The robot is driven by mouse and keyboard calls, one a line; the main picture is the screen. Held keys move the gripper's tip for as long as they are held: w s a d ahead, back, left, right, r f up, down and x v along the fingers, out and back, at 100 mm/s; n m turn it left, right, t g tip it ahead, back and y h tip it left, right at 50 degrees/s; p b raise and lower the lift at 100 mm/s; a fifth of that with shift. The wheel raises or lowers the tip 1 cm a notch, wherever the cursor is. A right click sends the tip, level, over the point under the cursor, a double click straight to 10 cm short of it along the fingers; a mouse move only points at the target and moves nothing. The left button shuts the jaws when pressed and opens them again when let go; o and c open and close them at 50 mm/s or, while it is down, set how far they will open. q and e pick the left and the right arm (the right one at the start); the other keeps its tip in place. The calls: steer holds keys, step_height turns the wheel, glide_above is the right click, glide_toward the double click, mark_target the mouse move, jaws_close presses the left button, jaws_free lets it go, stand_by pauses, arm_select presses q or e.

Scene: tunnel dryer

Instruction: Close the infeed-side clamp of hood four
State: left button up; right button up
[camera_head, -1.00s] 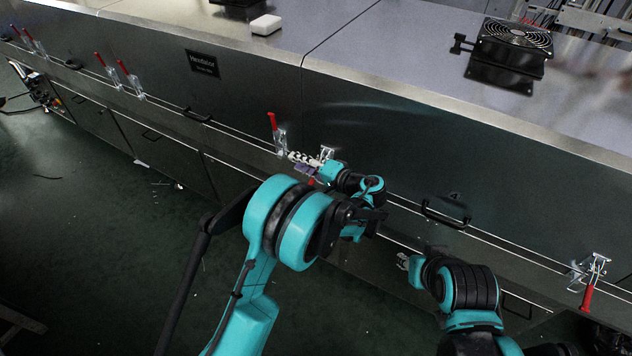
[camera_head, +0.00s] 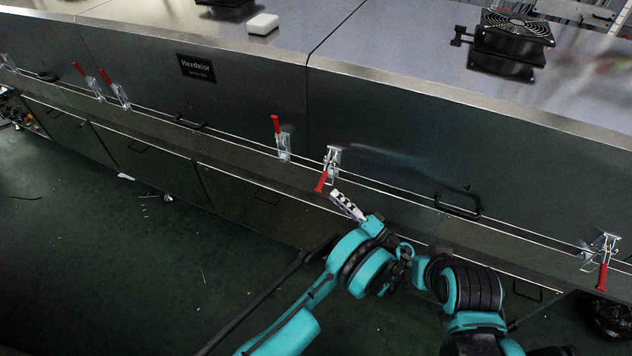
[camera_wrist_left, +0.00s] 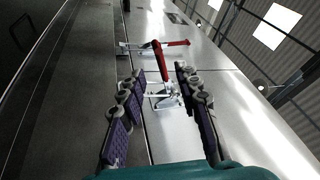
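A toggle clamp (camera_head: 332,158) sits just right of the seam between two hoods, its red handle (camera_head: 320,182) hanging down. My left gripper (camera_head: 346,205) is just below and right of that handle, apart from it. In the left wrist view the left gripper (camera_wrist_left: 154,78) is open, with nothing between its fingers. Clamp metal (camera_wrist_left: 165,98) and a red handle (camera_wrist_left: 160,60) show beyond the fingertips. The same hood has another clamp (camera_head: 606,248) at its right end, handle down. My right gripper does not show; part of the right arm does.
A neighbouring clamp (camera_head: 283,145) left of the seam has its red handle up. A hood handle (camera_head: 457,208) sticks out to the right. Two more clamps stand further left with handles up. The floor (camera_head: 120,260) in front of the left hoods is mostly clear.

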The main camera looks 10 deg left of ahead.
mark_target(321, 182)
arm_select(q)
steer(key=b+x, duration=0.2)
steer(key=x, duration=0.5)
steer(key=shift+w+a+r, duration=0.1)
steer(key=shift+a, duration=0.1)
jaws_close()
